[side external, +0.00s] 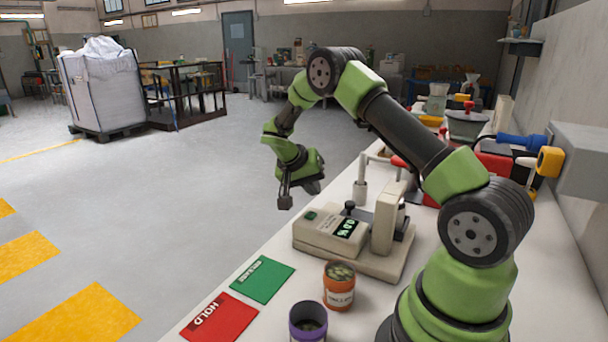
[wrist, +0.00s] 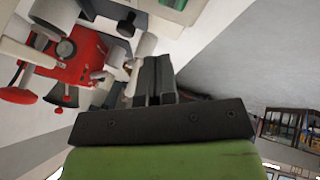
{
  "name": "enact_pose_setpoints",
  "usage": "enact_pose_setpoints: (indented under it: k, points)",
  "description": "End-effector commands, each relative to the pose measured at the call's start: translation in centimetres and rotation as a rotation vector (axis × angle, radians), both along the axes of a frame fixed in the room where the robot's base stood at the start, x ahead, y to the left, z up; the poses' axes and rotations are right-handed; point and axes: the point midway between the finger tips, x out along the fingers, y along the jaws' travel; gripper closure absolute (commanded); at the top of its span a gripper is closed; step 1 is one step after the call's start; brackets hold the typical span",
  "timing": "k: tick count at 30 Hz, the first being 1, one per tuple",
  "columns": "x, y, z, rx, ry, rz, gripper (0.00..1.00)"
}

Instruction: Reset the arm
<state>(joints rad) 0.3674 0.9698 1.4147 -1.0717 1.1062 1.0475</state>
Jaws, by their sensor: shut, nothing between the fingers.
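My green and black arm stands at the right of the side view and reaches up and over to the left. My gripper (side external: 285,203) hangs past the bench's left edge, above the grey floor, with nothing under it close by. In the wrist view my gripper (wrist: 155,72) shows its two dark fingers together and empty. It touches nothing that I can see.
The white bench (side external: 237,324) holds a scale-like device (side external: 325,235), an orange can (side external: 339,291), a purple cup (side external: 308,324), a green card (side external: 262,278) and a red HOLD card (side external: 222,318). Red equipment (wrist: 80,62) shows in the wrist view.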

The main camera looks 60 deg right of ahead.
Motion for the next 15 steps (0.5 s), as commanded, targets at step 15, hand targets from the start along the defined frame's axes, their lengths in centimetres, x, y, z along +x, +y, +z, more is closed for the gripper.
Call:
enact_pose_setpoints:
  k: [15]
  points:
    - [0.8,4.7,7.3,0.064,-0.043,0.067,1.00]
